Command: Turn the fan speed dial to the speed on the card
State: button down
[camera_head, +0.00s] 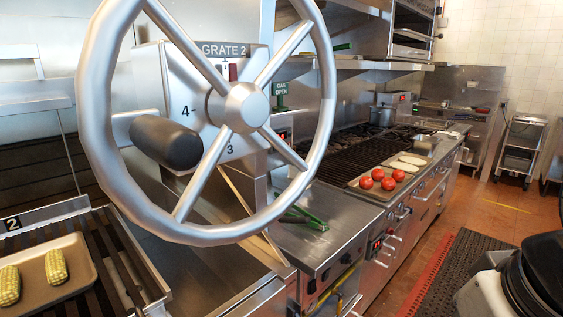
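I cannot make out a fan speed dial or a speed card in this view. A large silver handwheel (236,107) with a black knob fills the near left. Behind it is a plate (192,85) labelled "GRATE 2", with a red pointer and the numbers 4 and 3 showing. The wheel hides part of this plate. White and black parts of my arm show at the bottom right. My gripper's fingers are not in view.
A tray (87,276) with corn lies on a grate at the lower left. Tomatoes (378,179) sit on a tray on the counter line, which has knobs and handles in front. A black mat (462,268) with a red edge covers the floor.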

aim_at(346, 259)
jog(key=i+l+u, duration=0.1)
jog(key=u, duration=0.35)
jog(key=i+l+u, duration=0.1)
jog(key=u, duration=0.35)
jog(key=i+l+u, duration=0.2)
jog(key=l, duration=0.45)
jog(key=i+l+u, duration=0.2)
jog(key=l, duration=0.5)
jog(key=l+u, duration=0.2)
jog(key=l, duration=0.45)
jog(key=i+l, duration=0.1)
jog(key=l, duration=0.6)
jog(key=k+j+u, duration=0.45)
jog(key=k+j, duration=0.15)
jog(key=j, duration=0.15)
